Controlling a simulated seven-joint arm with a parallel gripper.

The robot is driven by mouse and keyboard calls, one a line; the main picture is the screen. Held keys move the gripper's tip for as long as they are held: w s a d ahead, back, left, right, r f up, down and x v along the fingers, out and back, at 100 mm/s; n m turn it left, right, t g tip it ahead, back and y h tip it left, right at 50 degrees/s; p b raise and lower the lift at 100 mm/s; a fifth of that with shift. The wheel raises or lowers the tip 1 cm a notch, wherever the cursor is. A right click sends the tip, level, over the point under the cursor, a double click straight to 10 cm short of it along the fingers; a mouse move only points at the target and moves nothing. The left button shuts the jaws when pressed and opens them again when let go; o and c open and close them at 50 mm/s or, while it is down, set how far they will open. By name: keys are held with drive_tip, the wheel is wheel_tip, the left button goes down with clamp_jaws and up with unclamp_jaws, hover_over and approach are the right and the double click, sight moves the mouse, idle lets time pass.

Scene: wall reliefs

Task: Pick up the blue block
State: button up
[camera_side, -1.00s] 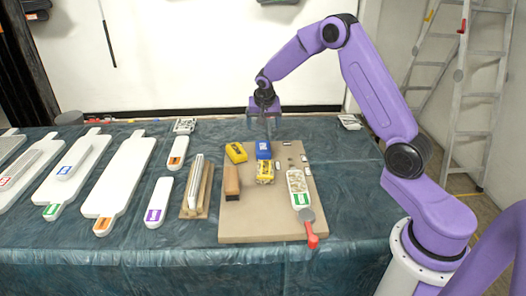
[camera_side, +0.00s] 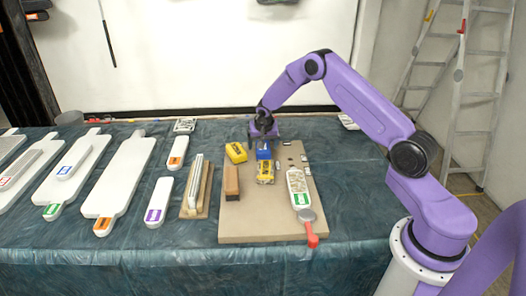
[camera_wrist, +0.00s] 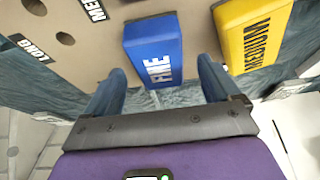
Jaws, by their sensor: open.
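The blue block (camera_side: 264,154), marked "FINE" in the wrist view (camera_wrist: 152,50), stands on the tan board (camera_side: 262,220) near its far edge. My gripper (camera_side: 263,142) is low over the block in the side view and hides its upper part. In the wrist view the open fingers (camera_wrist: 160,88) point toward the block. The block lies ahead of the gap between the fingers, roughly centred. I cannot tell whether the fingers touch it.
A yellow block (camera_side: 236,153), marked "MEDIUM" in the wrist view (camera_wrist: 255,35), is close beside the blue one.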

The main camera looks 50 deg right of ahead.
drive_tip(key=shift+x, duration=1.4)
drive_tip(key=c, duration=1.1)
